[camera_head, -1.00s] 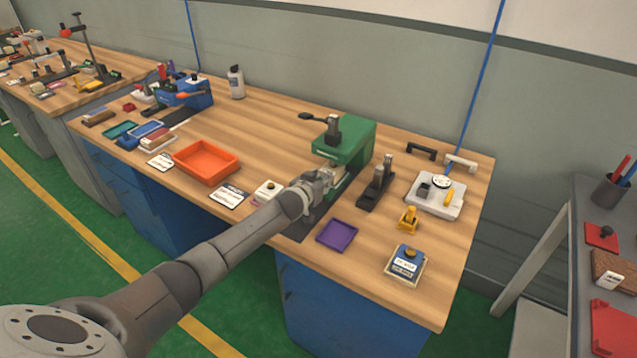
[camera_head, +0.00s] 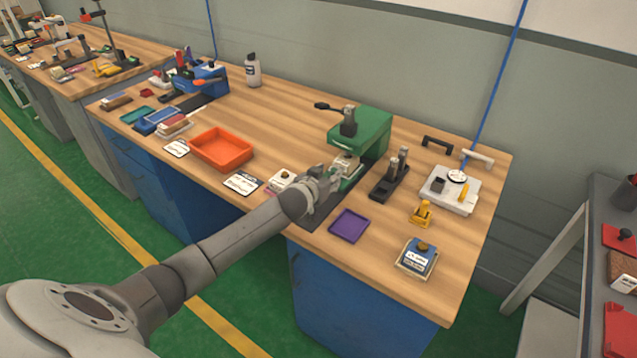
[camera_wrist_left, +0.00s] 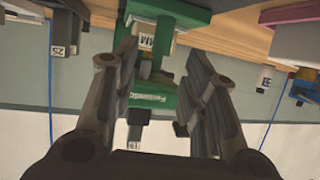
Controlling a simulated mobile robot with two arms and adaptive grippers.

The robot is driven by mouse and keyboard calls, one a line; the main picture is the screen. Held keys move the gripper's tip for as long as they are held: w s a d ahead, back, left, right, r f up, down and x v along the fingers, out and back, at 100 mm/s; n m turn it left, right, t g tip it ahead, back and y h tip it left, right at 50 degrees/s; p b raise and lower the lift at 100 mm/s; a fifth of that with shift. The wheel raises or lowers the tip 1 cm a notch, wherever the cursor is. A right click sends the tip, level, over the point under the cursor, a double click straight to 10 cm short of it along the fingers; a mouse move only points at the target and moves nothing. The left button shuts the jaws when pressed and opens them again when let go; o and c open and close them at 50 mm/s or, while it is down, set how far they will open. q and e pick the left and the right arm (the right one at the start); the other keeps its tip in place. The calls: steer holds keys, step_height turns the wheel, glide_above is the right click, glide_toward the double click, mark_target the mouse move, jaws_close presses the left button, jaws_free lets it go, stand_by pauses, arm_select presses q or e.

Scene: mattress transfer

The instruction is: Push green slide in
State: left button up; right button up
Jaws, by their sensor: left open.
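A green press-like fixture (camera_head: 372,133) stands near the right part of the workbench, with a dark lever on top. At its near foot is a low green part (camera_head: 352,180), which I take for the slide, with a pale block (camera_head: 345,165) above it. My left gripper (camera_head: 331,181) is just in front of this foot, partly hiding it. In the upside-down left wrist view, my left gripper (camera_wrist_left: 163,52) has its fingers apart and nothing between them, with the fixture's green body (camera_wrist_left: 150,98) and low green part (camera_wrist_left: 172,10) beyond. I cannot tell whether the slide is fully in.
A black stand (camera_head: 388,180) is close right of the fixture, and a purple tray (camera_head: 349,226) is near the front edge. An orange tray (camera_head: 221,148) and white cards (camera_head: 242,184) lie left. Bare wood lies behind the orange tray.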

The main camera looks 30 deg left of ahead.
arm_select(q)
steer(key=v, duration=0.6)
steer(key=shift+s, duration=0.2)
steer(key=shift+r, duration=0.1)
stand_by(0.3)
